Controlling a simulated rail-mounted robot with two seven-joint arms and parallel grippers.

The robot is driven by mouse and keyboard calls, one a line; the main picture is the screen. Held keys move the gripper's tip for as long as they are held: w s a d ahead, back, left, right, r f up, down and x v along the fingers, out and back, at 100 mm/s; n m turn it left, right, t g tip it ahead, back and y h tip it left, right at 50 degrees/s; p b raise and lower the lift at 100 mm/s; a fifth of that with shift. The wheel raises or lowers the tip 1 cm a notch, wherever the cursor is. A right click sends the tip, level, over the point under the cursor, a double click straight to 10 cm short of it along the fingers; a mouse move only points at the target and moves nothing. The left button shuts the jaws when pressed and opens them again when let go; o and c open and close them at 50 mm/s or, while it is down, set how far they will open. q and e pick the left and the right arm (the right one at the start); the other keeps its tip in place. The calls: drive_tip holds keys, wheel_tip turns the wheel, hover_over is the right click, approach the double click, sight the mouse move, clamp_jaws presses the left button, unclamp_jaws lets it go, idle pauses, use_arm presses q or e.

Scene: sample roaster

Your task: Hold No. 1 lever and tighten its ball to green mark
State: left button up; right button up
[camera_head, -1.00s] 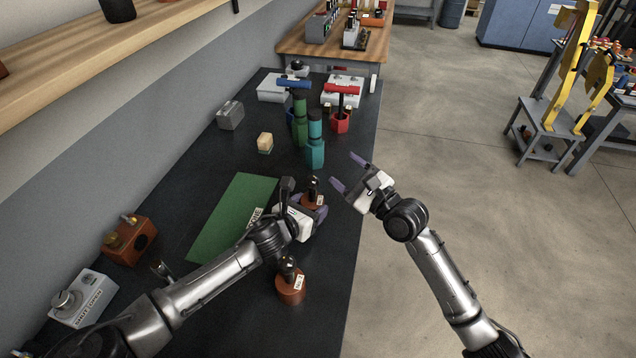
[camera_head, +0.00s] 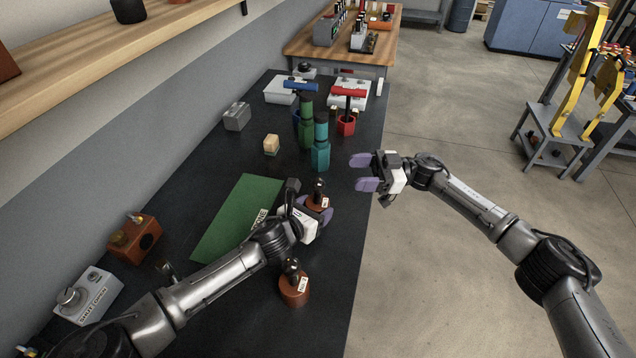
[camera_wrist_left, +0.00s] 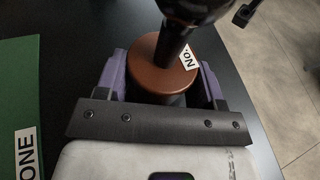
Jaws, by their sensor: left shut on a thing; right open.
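A brown round base with a dark lever and ball (camera_head: 318,200) stands on the black bench beside the green mat. My left gripper (camera_head: 314,209) is shut on this base from the near side. In the left wrist view, the purple fingers sit on both sides of the brown base (camera_wrist_left: 150,76); its white label reads "No." and the number is cut off. The dark ball (camera_wrist_left: 196,8) leaves the top of that view. A second brown base with a dark lever (camera_head: 294,290) stands nearer. My right gripper (camera_head: 362,172) is open and empty, past the bench's right edge side. I cannot make out a green mark.
A green mat (camera_head: 236,222) lies left of the held base. Green (camera_head: 306,128) and teal (camera_head: 320,150) bottle-like pieces and a red holder (camera_head: 346,122) stand beyond. An orange-brown box (camera_head: 134,240) and a grey switch box (camera_head: 88,296) stand at left.

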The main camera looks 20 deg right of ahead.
sight(318, 184)
drive_tip(key=shift+n+g+h, duration=0.4)
drive_tip(key=shift+n+g, duration=0.3)
drive_tip(key=shift+n, duration=0.1)
drive_tip(key=a, duration=0.3)
drive_tip(key=w+a+f, duration=0.1)
drive_tip(key=a, duration=0.6)
drive_tip(key=shift+w+a+f, duration=0.1)
drive_tip(key=shift+w+f, duration=0.05)
drive_tip(key=shift+c, duration=0.3)
drive_tip(key=c, duration=0.9)
drive_tip(key=shift+o, duration=0.2)
